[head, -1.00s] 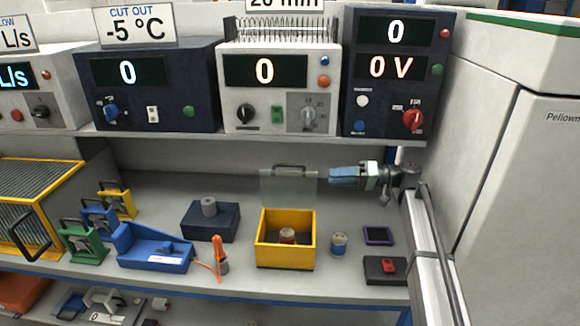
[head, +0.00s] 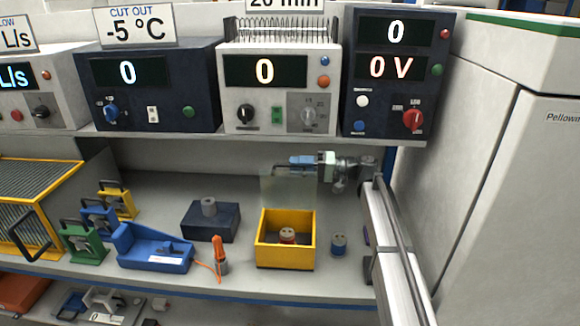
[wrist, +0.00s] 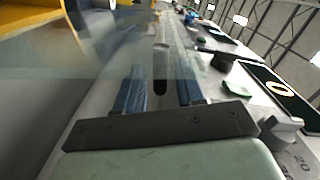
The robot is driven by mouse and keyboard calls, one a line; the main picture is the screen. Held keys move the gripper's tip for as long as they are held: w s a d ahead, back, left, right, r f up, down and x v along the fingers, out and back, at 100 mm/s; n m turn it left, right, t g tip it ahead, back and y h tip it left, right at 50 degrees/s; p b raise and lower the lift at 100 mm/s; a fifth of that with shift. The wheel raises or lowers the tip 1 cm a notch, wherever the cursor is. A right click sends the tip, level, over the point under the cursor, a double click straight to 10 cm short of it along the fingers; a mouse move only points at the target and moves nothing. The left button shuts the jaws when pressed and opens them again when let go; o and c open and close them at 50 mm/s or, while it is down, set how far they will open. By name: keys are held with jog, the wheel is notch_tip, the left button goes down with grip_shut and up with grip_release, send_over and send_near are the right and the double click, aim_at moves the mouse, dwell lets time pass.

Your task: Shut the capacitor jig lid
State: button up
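The yellow box (wrist: 35,18) is at the upper left there.
A blue capacitor (head: 339,245) stands right of the box, near my arm. A dark block (head: 210,221) and an orange-handled tool (head: 220,255) are to the left. The instrument shelf (head: 250,132) is close above my gripper.

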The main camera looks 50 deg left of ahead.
jog(key=shift+x, duration=1.4)
jog(key=shift+c, duration=0.3)
grip_shut()
jog(key=shift+f, duration=0.1)
